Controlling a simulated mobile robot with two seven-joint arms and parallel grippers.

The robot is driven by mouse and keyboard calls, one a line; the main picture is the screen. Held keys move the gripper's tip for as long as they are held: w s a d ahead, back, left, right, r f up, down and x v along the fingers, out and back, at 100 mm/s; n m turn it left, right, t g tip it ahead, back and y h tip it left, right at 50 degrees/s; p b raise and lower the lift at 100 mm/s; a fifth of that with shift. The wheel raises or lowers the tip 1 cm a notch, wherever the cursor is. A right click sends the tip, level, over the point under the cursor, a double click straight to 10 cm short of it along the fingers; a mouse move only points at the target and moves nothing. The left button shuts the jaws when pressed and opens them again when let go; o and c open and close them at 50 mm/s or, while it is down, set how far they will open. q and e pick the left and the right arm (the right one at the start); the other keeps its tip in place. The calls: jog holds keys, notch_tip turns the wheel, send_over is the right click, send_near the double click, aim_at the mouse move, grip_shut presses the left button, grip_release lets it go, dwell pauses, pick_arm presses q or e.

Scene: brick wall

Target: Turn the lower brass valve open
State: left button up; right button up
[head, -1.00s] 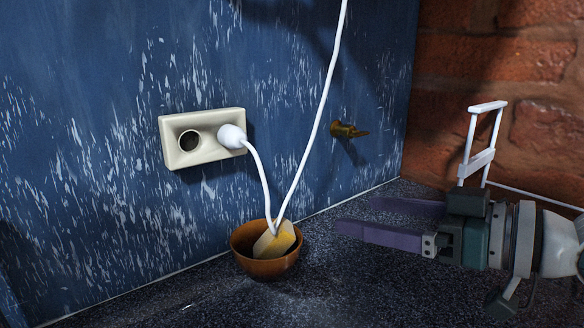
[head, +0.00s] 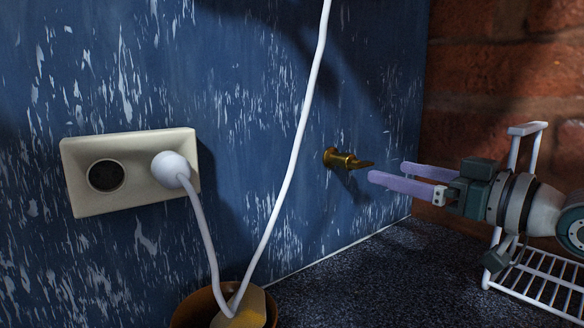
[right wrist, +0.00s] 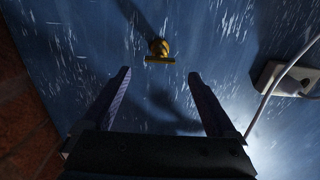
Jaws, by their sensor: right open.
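One brass valve (head: 345,159) is mounted on the blue wall, its lever pointing right in the head view. I cannot see a second valve. It also shows in the right wrist view (right wrist: 159,50), beyond the fingertips and between their lines. My right gripper (head: 386,172) is open and empty, its purple fingers pointing at the valve with a small gap. In the right wrist view my right gripper (right wrist: 160,74) has its fingers well apart. My left gripper is in no frame.
A white socket plate (head: 128,198) with a plug (head: 170,169) is left of the valve. A white cord (head: 290,165) hangs between them. A brown bowl (head: 190,312) holds a yellow block (head: 250,309). A white wire rack (head: 540,282) stands at right, by the brick wall (head: 500,75).

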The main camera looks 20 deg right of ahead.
aim_at(366, 165)
jog(key=shift+b+x, duration=0.5)
jog(key=shift+x, duration=2.15)
jog(key=shift+c, duration=0.2)
jog(key=c, duration=1.3)
